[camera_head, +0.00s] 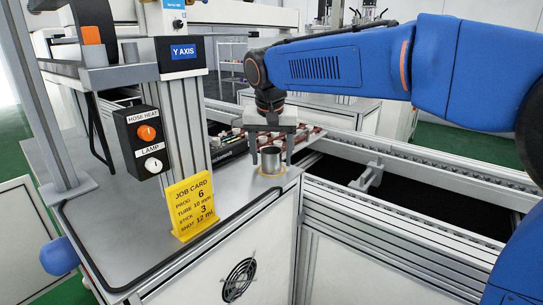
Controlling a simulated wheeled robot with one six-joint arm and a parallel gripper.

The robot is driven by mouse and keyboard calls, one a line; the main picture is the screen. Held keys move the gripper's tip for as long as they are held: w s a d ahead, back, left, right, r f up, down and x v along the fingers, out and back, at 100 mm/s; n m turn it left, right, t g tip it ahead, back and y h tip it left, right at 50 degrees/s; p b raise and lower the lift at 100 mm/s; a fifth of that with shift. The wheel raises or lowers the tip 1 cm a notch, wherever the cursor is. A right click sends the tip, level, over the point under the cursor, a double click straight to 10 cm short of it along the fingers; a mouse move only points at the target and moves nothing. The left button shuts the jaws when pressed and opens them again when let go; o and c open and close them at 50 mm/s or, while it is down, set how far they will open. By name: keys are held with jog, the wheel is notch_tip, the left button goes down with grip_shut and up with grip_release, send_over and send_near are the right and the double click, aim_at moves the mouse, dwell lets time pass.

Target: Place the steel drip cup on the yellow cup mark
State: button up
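The steel drip cup (270,162) is a small grey cylinder standing upright near the right corner of the grey work surface. The yellow cup mark (272,175) shows as a thin ring around the foot of the cup, so the cup appears to stand on it. My gripper (271,155) points down over the cup, with one finger on each side. A small gap seems to show between each finger and the cup wall, so the gripper looks open. The far side of the cup and mark is hidden.
A yellow job card (191,206) stands left of the cup. A dark switch box (143,141) is on the post behind it. A tray with red-edged items (303,137) lies just behind my gripper. The black conveyor belt (430,207) runs to the right.

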jog(key=v, duration=1.2)
jog(key=s+d+f, duration=0.5)
jog(key=s+d, duration=0.1)
jog(key=d, duration=0.4)
jog(key=s+d+f, duration=0.5)
jog(key=s+d, duration=0.1)
jog(key=d, duration=0.5)
jog(key=s+d+f+t, duration=0.1)
jog(key=s+d+f, duration=0.3)
jog(key=s+f, duration=0.3)
jog(key=s+d+f, duration=0.5)
jog(key=s+f, duration=0.3)
jog(key=f, duration=0.2)
jog(key=shift+n+t, duration=0.4)
jog(key=shift+s, duration=0.1)
